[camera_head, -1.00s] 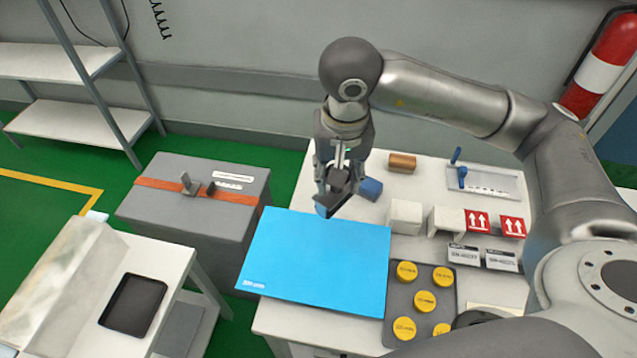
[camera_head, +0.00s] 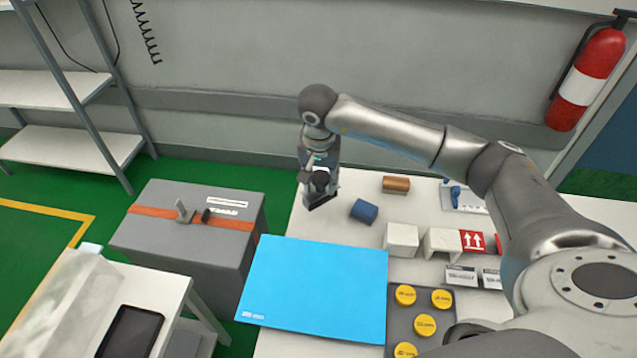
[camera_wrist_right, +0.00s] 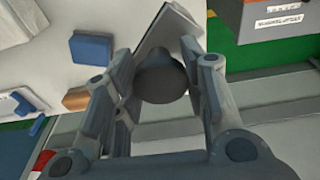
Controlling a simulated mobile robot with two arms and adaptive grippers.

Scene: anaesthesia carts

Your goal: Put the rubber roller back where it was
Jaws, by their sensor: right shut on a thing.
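My right gripper (camera_head: 320,180) is shut on a dark piece above the far left corner of the white table. In the right wrist view the held dark piece (camera_wrist_right: 162,80) shows a round end between the fingers, with a flat plate (camera_wrist_right: 172,38) beyond it. I cannot tell for certain which piece is the rubber roller. My left gripper is not in view.
A blue mat (camera_head: 315,290) covers the table's front left. White blocks (camera_head: 402,240) and a grey tray with several yellow discs (camera_head: 425,325) are on the right. A grey case (camera_head: 190,235) stands left of the table. A white tray (camera_head: 465,200) is partly hidden by my arm.

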